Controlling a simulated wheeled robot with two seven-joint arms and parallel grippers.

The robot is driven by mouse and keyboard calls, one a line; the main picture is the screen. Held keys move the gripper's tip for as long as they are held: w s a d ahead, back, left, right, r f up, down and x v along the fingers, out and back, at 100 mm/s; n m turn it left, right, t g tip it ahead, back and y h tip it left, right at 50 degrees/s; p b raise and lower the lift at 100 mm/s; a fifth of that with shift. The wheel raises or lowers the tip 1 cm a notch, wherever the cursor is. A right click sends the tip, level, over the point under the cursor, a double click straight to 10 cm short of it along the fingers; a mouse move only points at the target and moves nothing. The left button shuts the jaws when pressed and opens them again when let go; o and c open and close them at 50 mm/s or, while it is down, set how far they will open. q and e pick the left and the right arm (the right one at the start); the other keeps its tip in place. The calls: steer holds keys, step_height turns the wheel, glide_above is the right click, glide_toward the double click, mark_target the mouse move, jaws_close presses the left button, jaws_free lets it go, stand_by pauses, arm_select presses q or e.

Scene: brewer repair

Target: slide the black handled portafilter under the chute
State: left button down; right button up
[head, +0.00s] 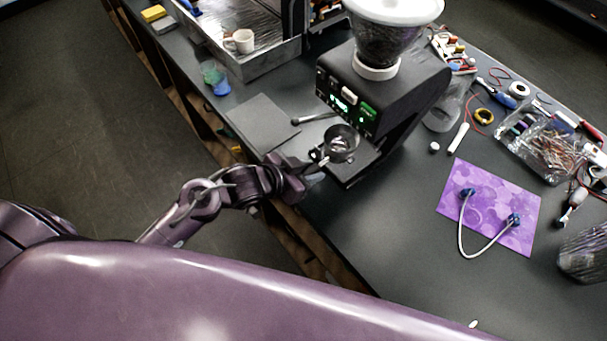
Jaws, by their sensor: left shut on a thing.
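The portafilter's round metal basket (341,143) is at the front of the black grinder (385,85), over the grinder's base and close below its front panel. My left gripper (312,164) is shut on the portafilter's handle, which is mostly hidden by the fingers. The chute itself is hidden from this high angle, so I cannot tell whether the basket is exactly below it. My right gripper is not in view.
A dark flat mat (262,122) lies left of the grinder. A metal machine with a white cup (240,41) stands at the back left. A purple mat (490,205) with a cable lies right, near a parts tray (545,145).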

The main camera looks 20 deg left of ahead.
mark_target(326, 158)
arm_select(q)
steer(key=shift+w+d+f+b, duration=0.1)
steer(key=shift+w+d+b, duration=0.35)
steer(key=shift+w, duration=0.3)
steer(key=shift+w+d+b, duration=0.35)
steer(key=shift+w+d, duration=0.15)
steer(key=shift+w, duration=0.2)
steer(key=shift+w+d+f+b, duration=0.1)
steer(key=shift+w+d+b, duration=0.35)
steer(key=shift+w, duration=0.3)
steer(key=shift+w+d+f, duration=0.2)
steer(key=shift+w+f, duration=0.05)
